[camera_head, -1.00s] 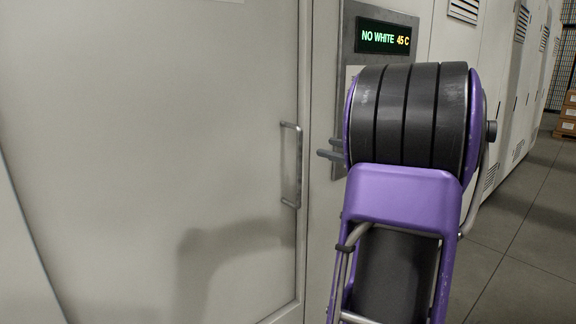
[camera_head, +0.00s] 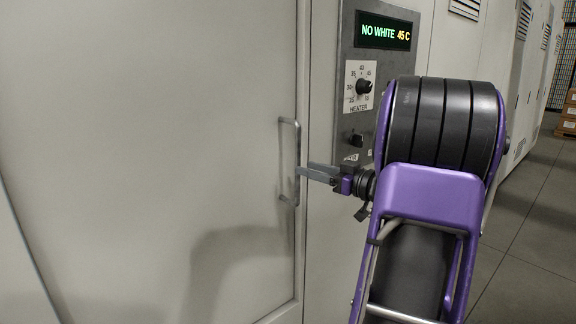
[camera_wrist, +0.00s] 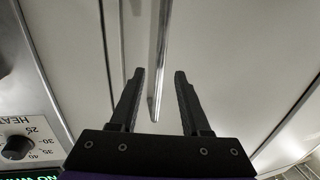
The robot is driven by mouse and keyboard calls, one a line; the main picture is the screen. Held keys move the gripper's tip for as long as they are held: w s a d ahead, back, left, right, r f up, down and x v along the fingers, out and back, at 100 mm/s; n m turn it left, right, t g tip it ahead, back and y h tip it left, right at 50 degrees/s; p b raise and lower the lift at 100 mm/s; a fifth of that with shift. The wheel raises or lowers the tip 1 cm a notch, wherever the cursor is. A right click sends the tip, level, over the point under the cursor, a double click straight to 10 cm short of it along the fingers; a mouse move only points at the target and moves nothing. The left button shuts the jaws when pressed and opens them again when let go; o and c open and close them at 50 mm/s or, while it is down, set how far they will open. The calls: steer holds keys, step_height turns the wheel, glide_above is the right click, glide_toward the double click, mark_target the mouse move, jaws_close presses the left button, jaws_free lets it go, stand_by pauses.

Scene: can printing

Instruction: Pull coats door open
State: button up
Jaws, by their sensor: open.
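The coats door (camera_head: 150,140) is a large pale grey panel that fills the left of the head view; it looks closed. Its vertical metal bar handle (camera_head: 297,150) is near the door's right edge. My gripper (camera_head: 302,172) is at the handle's lower half, its fingers pointing left at the bar. In the wrist view my gripper (camera_wrist: 160,80) has its two dark fingers spread, and the handle (camera_wrist: 161,70) lies between them in the picture. I cannot tell whether either finger touches the bar.
Right of the door is a control panel (camera_head: 348,130) with a heater dial (camera_head: 363,87) and a display (camera_head: 384,31) reading NO WHITE 45 C. White cabinets line the wall beyond. Grey floor (camera_head: 530,230) lies open at the right; boxes (camera_head: 568,115) stand far back.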

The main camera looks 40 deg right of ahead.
steer(key=x, duration=0.7)
steer(key=shift+w, duration=0.3)
jaws_close()
stand_by(1.0)
